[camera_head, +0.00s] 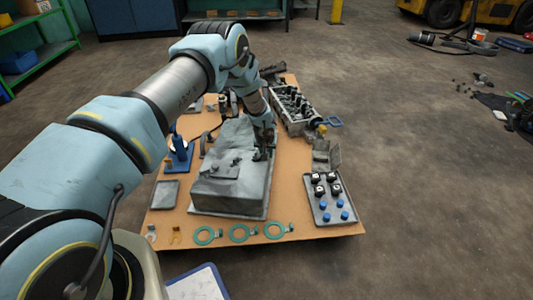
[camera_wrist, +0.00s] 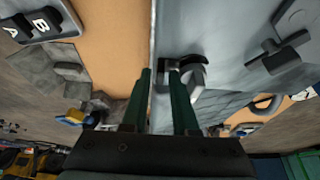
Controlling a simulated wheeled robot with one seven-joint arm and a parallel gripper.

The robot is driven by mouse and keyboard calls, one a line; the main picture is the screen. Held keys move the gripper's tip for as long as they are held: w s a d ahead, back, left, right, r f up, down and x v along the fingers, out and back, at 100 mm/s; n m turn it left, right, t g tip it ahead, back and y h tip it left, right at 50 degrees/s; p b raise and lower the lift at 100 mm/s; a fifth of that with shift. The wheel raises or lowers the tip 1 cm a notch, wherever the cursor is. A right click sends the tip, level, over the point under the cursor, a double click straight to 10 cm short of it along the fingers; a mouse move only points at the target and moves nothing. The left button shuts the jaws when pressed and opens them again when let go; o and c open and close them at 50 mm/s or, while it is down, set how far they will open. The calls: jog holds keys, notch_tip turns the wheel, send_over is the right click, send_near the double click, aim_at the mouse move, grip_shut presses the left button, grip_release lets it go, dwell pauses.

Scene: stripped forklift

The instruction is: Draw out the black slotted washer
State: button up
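My gripper (camera_head: 262,154) is at the right side of a grey metal housing (camera_head: 228,198) in the head view. In the wrist view its two green fingers (camera_wrist: 162,72) stand apart. A small black part with a tab (camera_wrist: 190,62), which may be the black slotted washer, sits by the housing's edge at the fingertips. The tab shows between the fingers, and the right finger overlaps the part. I cannot tell whether a finger touches it. A pale curved piece (camera_wrist: 195,78) lies just behind it. The slot itself cannot be made out.
The housing stands on an orange-brown table (camera_head: 300,226). Green rings (camera_head: 240,233) lie along its front edge. A tray of black and blue pieces (camera_head: 323,205) is at the right, and an engine-like block (camera_head: 290,105) is behind.

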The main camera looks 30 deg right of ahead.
grip_shut()
dwell(0.5)
